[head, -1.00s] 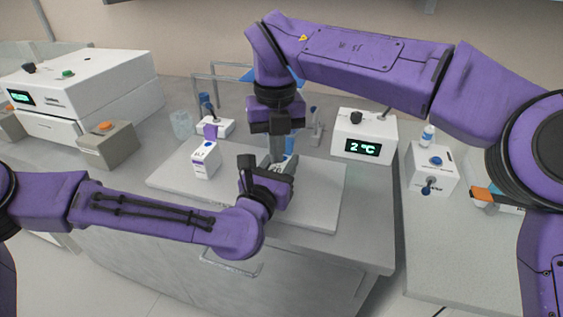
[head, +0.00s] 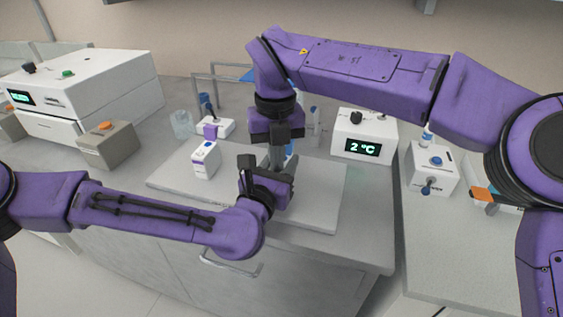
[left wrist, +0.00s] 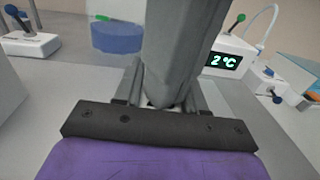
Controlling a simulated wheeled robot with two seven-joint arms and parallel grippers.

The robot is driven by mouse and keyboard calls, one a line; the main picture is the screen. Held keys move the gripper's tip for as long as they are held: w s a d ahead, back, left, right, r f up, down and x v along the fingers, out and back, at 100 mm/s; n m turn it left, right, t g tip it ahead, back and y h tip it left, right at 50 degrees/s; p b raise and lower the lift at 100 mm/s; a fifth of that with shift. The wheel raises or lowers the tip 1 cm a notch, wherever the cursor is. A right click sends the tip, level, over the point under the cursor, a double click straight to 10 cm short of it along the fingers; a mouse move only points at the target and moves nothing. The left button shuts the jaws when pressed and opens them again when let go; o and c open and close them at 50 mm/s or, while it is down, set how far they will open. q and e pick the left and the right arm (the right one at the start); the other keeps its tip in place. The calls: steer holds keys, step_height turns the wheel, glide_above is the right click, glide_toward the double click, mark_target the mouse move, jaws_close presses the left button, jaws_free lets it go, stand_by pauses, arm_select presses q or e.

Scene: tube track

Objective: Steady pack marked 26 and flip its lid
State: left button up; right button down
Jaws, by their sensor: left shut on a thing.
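A white pack (head: 205,160) with a raised purple flap stands on the left of the pale board; its printed mark is too small to read. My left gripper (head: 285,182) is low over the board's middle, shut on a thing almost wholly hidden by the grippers. In the left wrist view only a small pale bit (left wrist: 152,102) shows between its jaws. My right gripper (head: 277,158) points straight down just behind my left gripper. Its grey fingers (left wrist: 175,55) fill the middle of the left wrist view, close above the left jaws; their gap is hidden. A blue bit (head: 290,147) shows beside them.
The pale board (head: 320,205) lies on the grey bench, clear at its right. A white box reading 2 °C (head: 364,135) stands behind right. A white device with a lever (head: 217,127), a clear beaker (head: 181,124) and a grey block (head: 106,145) stand left.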

steer(key=shift+r, duration=2.8)
